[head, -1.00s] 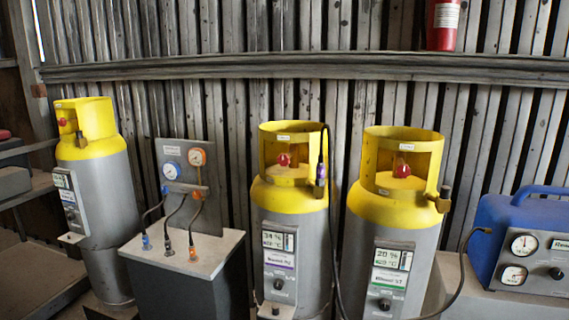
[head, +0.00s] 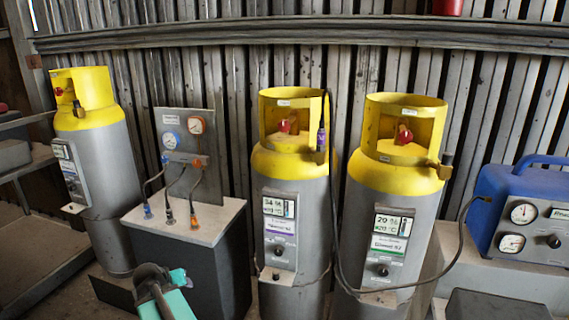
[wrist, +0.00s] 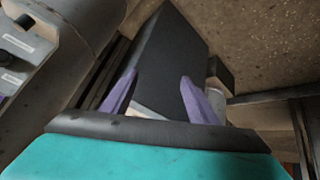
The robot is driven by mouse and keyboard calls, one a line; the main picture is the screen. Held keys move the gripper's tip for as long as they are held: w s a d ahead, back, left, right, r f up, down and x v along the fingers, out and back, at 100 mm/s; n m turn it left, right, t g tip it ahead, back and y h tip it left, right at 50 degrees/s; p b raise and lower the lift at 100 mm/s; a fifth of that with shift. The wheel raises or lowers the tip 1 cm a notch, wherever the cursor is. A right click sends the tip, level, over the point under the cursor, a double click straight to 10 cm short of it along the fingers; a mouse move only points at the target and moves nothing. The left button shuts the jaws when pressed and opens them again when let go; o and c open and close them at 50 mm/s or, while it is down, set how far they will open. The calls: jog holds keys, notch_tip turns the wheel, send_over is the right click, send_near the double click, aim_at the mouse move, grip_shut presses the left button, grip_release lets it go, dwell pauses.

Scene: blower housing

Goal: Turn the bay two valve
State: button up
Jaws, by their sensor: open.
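Three grey gas cylinders with yellow tops stand along the wall, each with a red valve knob inside its collar: left knob (head: 60,91), middle knob (head: 286,125), right knob (head: 404,135). The collar tags are too small to read, so I cannot tell which one is bay two. My gripper (wrist: 159,77) shows two purple fingers in the wrist view, open with nothing held, over a dark grey box-like stand (wrist: 165,50). In the head view only my teal and black arm parts show at the bottom left, well below the knobs.
A gauge stand (head: 187,220) with three hoses stands between the left and middle cylinders. A black hose (head: 340,270) runs from the middle cylinder's collar down in front. A blue machine (head: 525,215) stands at right, shelves (head: 20,180) at left.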

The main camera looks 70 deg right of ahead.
jog(key=s+d+r+m+h, duration=0.3)
jog(key=d+r, duration=0.7)
jog(key=r, duration=0.2)
jog(key=m+g+h+b, duration=0.2)
jog(key=m+h+b, duration=0.1)
jog(key=m+h, duration=0.45)
send_near(284, 127)
jog(key=a, duration=0.3)
jog(key=shift+d+f+n+h, duration=0.2)
jog(key=shift+f+n+h, duration=0.05)
jog(key=shift+n+h, duration=0.1)
jog(key=shift+d+r+p, duration=0.1)
jog(key=shift+d+p, duration=0.1)
jog(key=shift+p, duration=0.45)
jog(key=d+p, duration=0.2)
jog(key=p, duration=0.3)
jog(key=shift+w+d, duration=0.1)
jog(key=shift+d, duration=0.05)
jog(key=shift+w+d+p, duration=0.15)
jog(key=shift+d+p, duration=0.85)
jog(key=shift+d, duration=1.75)
jog(key=shift+w+d+p, duration=0.15)
jog(key=shift+d+p, duration=0.85)
jog(key=shift+d, duration=1.8)
